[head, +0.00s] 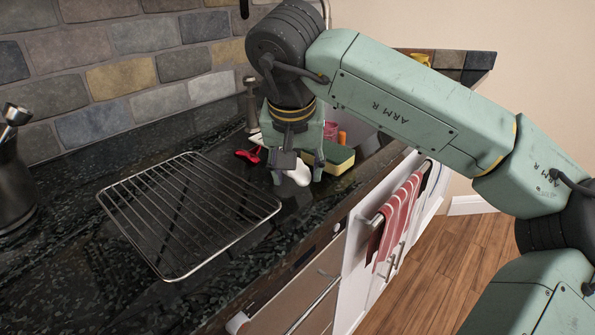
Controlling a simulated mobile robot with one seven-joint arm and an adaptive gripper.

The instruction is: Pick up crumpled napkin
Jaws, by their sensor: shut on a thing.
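A white crumpled napkin (297,170) shows low between the fingers of my gripper (298,177), just above or on the dark speckled countertop (150,153). My gripper points down and is shut on the napkin. Its fingers hide part of the napkin. I cannot tell whether the napkin still touches the countertop.
A yellow-green sponge (340,160) is close at the gripper's right. A red-handled item (248,155) lies to its left. A wire rack (190,214) covers the counter in front-left. A striped towel (400,215) hangs below the counter edge. A dark utensil holder (12,188) stands far left.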

